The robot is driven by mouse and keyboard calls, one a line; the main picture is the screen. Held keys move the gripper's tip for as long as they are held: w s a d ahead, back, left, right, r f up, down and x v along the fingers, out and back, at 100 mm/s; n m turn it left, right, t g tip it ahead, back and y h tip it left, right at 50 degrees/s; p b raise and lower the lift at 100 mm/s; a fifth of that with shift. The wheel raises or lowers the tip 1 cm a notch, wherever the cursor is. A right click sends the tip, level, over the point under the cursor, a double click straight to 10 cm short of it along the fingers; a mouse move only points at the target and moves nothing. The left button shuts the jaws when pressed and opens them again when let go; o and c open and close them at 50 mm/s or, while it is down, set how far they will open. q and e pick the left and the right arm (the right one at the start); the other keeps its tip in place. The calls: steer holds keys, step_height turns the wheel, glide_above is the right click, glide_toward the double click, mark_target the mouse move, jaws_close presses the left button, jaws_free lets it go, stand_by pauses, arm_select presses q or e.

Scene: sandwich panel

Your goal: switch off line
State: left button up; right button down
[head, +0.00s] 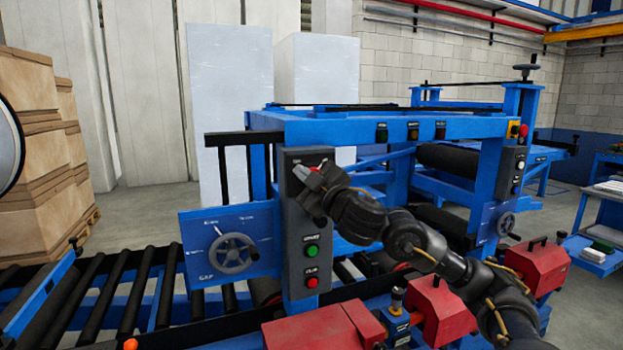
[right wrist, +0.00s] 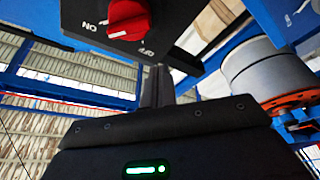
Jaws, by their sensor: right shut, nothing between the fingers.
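A grey control box (head: 294,222) stands upright on the blue machine. At its top is a red rotary switch (head: 317,167), largely hidden by my gripper. The right wrist view shows the red knob (right wrist: 128,18) up close, with ON printed to its left and OFF to its lower right; I cannot tell its setting. Lower on the box are a green button (head: 312,250) and a red button (head: 312,282). My right gripper (head: 303,174) is shut and empty, its fingertips (right wrist: 158,76) close to the knob; contact is unclear. My left gripper is not in view.
A handwheel (head: 234,253) on a blue plate sits left of the box. A roller conveyor (head: 130,297) runs at lower left. Red housings (head: 440,315) lie below my right arm. Another control box (head: 510,172) with a red emergency button (head: 523,130) is at right.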

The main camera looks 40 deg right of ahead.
steer(key=d+f, duration=0.2)
steer(key=d, duration=0.1)
steer(key=shift+f, duration=0.25)
steer(key=shift+a, duration=0.15)
stand_by(0.4)
